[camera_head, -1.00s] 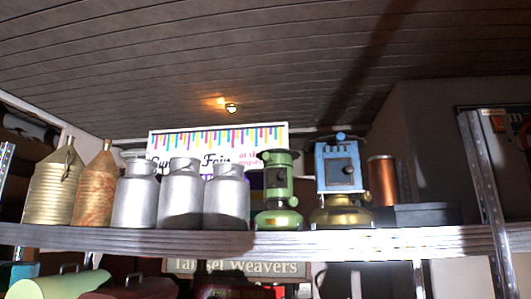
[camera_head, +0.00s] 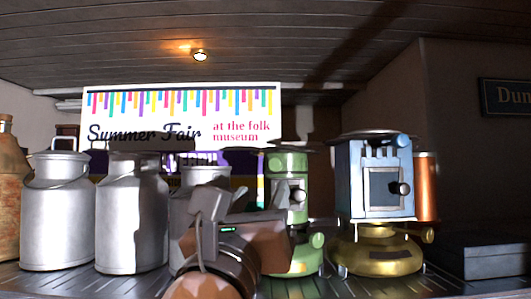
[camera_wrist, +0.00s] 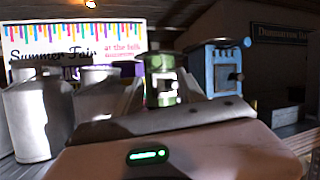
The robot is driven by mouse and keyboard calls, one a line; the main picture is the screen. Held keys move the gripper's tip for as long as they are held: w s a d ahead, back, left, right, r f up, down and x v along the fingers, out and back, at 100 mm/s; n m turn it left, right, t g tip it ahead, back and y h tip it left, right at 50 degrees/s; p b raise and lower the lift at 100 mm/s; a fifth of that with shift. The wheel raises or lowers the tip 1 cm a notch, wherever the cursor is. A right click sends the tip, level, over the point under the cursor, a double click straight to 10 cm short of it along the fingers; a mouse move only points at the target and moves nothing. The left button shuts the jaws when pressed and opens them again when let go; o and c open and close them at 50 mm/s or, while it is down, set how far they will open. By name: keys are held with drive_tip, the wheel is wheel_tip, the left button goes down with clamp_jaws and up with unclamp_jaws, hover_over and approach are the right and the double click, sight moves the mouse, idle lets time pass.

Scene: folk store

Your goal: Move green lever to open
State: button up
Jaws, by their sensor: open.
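The green stove (camera_head: 286,218) stands on the shelf, right of the milk cans. In the wrist view the green stove (camera_wrist: 159,82) appears between my two open fingers (camera_wrist: 155,92). The gripper's body hides its lower part there. My gripper looks empty, and I cannot see it touching the stove.
A blue stove with a brass base (camera_head: 380,190) stands close on the right, with a copper cylinder (camera_head: 427,185) behind it. Several metal milk cans (camera_head: 57,212) stand on the left. A dark box (camera_head: 490,255) lies at the far right. A Summer Fair sign (camera_head: 180,115) is behind.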

sight(274, 165)
drive_tip(key=p+x, duration=0.2)
drive_tip(key=x, duration=0.3)
drive_tip(key=p+x, duration=0.2)
drive_tip(key=x, duration=0.3)
drive_tip(key=a+f+p+x, duration=0.1)
drive_tip(key=p+x, duration=0.1)
drive_tip(key=x, duration=0.3)
drive_tip(key=shift+w+r, duration=0.1)
drive_tip(key=shift+w, duration=0.5)
drive_tip(key=shift+s+d, duration=0.15)
drive_tip(key=shift+s, duration=0.05)
drive_tip(key=shift+r, duration=0.1)
drive_tip(key=shift+c, duration=0.9)
clamp_jaws()
